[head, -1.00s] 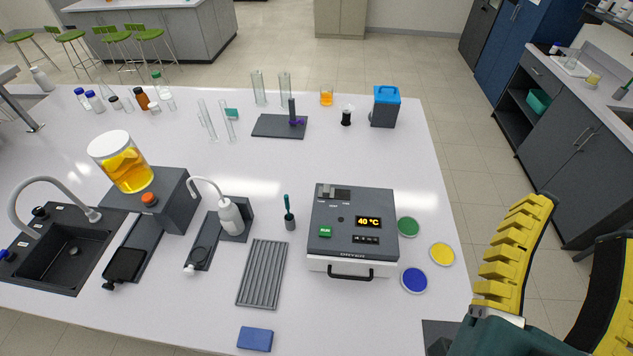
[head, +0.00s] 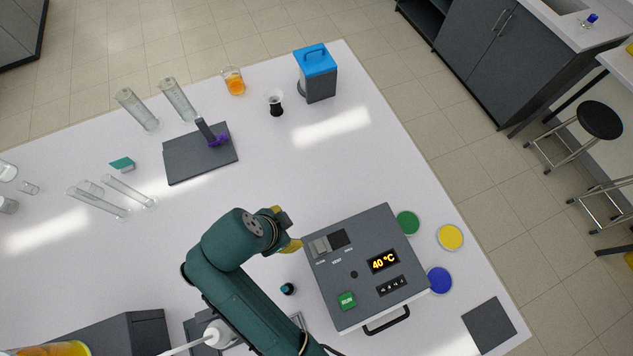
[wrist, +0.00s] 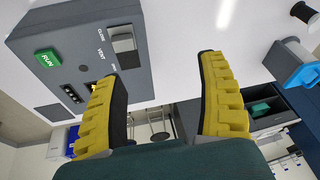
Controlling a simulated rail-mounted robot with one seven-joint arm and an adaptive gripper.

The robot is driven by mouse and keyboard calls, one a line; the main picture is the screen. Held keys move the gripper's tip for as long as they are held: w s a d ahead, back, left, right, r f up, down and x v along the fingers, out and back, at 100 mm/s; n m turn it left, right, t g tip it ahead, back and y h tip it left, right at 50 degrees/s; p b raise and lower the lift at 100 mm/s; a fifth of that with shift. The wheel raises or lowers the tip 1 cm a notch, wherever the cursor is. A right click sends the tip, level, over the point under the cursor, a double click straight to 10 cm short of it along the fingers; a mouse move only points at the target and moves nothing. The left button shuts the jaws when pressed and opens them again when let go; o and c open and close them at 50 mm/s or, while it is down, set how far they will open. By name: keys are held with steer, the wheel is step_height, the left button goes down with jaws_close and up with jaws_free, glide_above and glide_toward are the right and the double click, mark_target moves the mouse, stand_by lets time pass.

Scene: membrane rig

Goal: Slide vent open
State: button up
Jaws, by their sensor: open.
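The dryer (head: 365,275) is a grey box with a 40 °C display and a green RUN button. Its vent slider (head: 320,247) is a light grey knob in a dark slot on the top, at the left end beside the CLOSE label. In the wrist view the vent slider (wrist: 122,40) also sits at the CLOSE end, with the dark slot bare towards OPEN. My gripper (head: 287,229) is beside the dryer's upper left corner, partly hidden by my arm. In the wrist view my gripper (wrist: 160,68) has its yellow fingers wide apart, with nothing between them. It appears apart from the slider.
Green (head: 408,222), yellow (head: 450,237) and blue (head: 439,280) discs lie right of the dryer. A small teal-topped item (head: 288,289) stands below my gripper. A dark plate with a purple-clamped stand (head: 200,155) is behind. The table between is clear.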

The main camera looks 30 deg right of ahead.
steer(key=s+f+m+g+h, duration=0.1)
steer(key=s+f+m+g, duration=0.1)
steer(key=s, duration=0.2)
steer(key=b, duration=0.7)
glide_above(320, 246)
steer(key=a, duration=0.3)
steer(key=f, duration=0.8)
steer(key=shift+w+f, duration=0.2)
steer(key=shift+f, duration=0.05)
steer(key=p+x, duration=0.1)
steer(key=x, duration=0.6)
steer(key=shift+d, duration=0.2)
steer(key=shift+c, duration=0.2)
steer(key=shift+s+f, duration=0.1)
steer(key=c, duration=1.2)
